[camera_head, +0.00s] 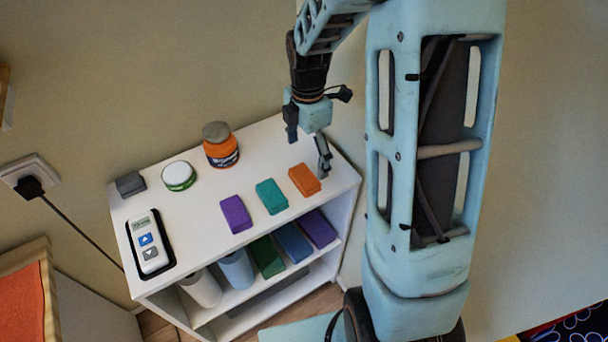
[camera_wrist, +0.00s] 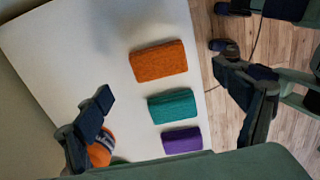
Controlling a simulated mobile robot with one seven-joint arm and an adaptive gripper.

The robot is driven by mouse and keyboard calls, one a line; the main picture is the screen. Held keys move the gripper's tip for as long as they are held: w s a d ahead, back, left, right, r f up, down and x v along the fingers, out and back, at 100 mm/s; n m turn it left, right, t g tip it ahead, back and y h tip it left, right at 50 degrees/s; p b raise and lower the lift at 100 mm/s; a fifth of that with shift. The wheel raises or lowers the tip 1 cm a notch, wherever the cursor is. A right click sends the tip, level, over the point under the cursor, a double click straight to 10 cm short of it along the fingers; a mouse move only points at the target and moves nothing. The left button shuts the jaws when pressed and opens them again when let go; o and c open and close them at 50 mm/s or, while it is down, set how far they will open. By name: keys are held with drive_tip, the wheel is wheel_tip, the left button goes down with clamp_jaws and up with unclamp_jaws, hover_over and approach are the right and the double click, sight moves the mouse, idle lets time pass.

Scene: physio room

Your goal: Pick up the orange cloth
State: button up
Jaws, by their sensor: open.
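The orange cloth (camera_head: 304,179) is a small folded block on the white shelf top, at the right end of a row of three. It also shows in the wrist view (camera_wrist: 158,61), lying flat near the shelf's front edge. The teal cloth (camera_head: 272,196) and the purple cloth (camera_head: 236,214) lie beside it to the left, apart from it. My gripper (camera_head: 308,148) is above the shelf top, just behind and above the orange cloth. In the wrist view its two fingers (camera_wrist: 170,115) are wide apart with nothing between their tips.
An orange jar (camera_head: 221,146) with a grey lid, a white-and-green tub (camera_head: 179,176), a dark block (camera_head: 130,184) and a remote in a black tray (camera_head: 168,266) stand on the white shelf (camera_head: 201,208). Rolls and folded cloths fill the lower level. The top's middle is clear.

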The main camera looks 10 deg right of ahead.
sight(304, 176)
drive_tip(key=shift+w+a+f+p, duration=0.1)
drive_tip(key=shift+a+f+p, duration=0.1)
drive_tip(key=shift+f, duration=1.7)
drive_tip(key=shift+a+f+p, duration=0.1)
drive_tip(key=shift+f+p, duration=0.1)
drive_tip(key=shift+f, duration=1.7)
drive_tip(key=c, duration=1.3)
